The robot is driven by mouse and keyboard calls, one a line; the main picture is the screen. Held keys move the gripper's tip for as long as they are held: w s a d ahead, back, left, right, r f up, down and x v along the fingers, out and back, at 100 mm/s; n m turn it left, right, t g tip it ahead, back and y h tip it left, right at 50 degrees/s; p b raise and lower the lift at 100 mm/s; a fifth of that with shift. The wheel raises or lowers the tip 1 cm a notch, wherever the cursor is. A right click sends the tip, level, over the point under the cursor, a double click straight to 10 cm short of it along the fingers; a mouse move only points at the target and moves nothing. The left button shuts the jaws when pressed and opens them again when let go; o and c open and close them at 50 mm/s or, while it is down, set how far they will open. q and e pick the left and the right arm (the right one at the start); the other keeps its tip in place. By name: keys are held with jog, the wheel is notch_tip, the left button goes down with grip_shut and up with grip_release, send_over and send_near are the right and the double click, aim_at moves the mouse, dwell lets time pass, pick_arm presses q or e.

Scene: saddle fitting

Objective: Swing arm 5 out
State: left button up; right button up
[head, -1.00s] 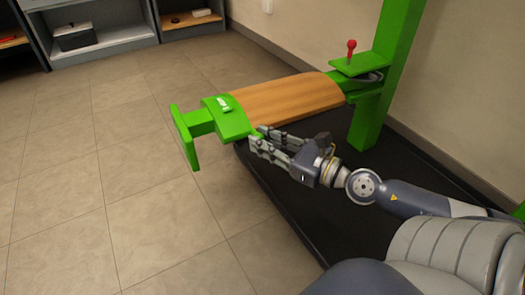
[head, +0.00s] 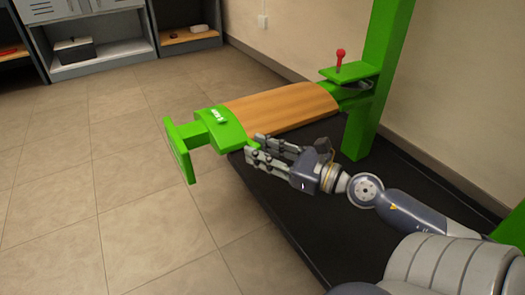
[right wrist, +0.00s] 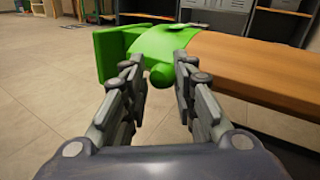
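The green arm (head: 174,139) reaches out to the left from a tall green post (head: 375,80). It carries a wooden saddle piece (head: 280,105) with a green end band (head: 228,135). A red-knobbed pin (head: 340,56) stands on a green plate at the post. My right gripper (head: 252,150) is at the near side of the green end band. In the right wrist view its fingers (right wrist: 160,85) are apart, with a round green knob (right wrist: 162,76) between or just beyond the tips; contact cannot be told. My left gripper is not in view.
A black platform (head: 300,200) lies under the arm. A wall runs behind the post on the right. Grey shelves (head: 105,55) with a dark box (head: 73,50) stand at the back left. The tiled floor (head: 110,220) left of the arm is clear.

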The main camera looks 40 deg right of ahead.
dwell(0.3)
jog(key=v, duration=1.2)
jog(key=shift+r, duration=0.15)
dwell(0.4)
